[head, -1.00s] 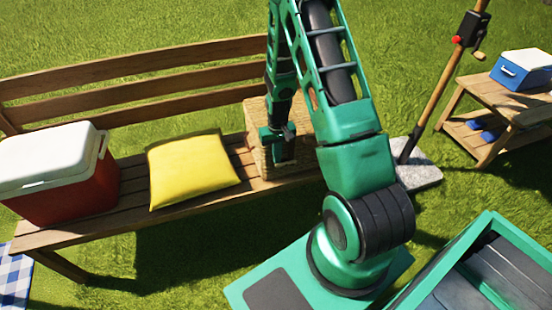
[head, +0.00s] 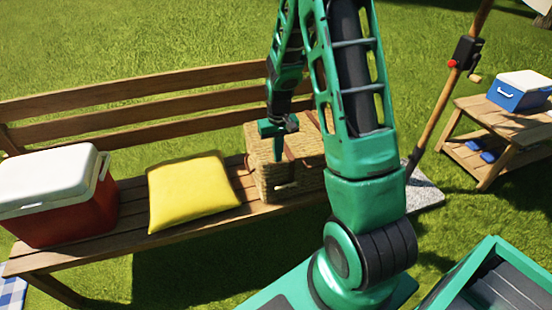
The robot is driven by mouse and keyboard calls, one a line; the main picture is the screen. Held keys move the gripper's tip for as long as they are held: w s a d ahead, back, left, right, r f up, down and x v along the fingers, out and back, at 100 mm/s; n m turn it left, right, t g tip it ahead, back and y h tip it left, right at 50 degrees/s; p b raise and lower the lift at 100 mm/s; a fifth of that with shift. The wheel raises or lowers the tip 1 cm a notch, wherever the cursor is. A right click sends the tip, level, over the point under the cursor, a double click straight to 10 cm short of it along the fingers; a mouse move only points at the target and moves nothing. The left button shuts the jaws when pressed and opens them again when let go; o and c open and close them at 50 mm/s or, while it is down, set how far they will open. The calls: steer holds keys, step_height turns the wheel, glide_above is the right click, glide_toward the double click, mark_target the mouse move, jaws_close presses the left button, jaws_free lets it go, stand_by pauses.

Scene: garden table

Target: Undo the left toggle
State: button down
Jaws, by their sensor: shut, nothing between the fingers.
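A wicker basket (head: 262,185) stands on the right part of the wooden bench, partly hidden behind my green arm. Brown straps (head: 302,152) show on it, and a small dark patch (head: 286,188) shows on its front. I cannot tell whether this patch is the left toggle or a shadow, and no toggle can be made out clearly. My gripper (head: 279,156) is shut and empty, pointing down in front of the basket's upper left part. I cannot tell whether it touches the basket.
A yellow cushion (head: 192,192) lies left of the basket on the bench (head: 130,205). A red cooler with a white lid (head: 62,207) stands farther left. A post with a black box (head: 467,53) and a small table with a blue cooler (head: 520,95) are at the right.

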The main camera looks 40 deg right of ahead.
mark_target(280, 187)
steer(key=shift+f, duration=0.1)
steer(key=shift+s+d+f, duration=0.2)
steer(key=shift+d+f, duration=0.05)
steer(key=shift+d, duration=0.3)
stand_by(0.4)
step_height(280, 187, down, 14)
stand_by(0.7)
steer(key=shift+a, duration=0.1)
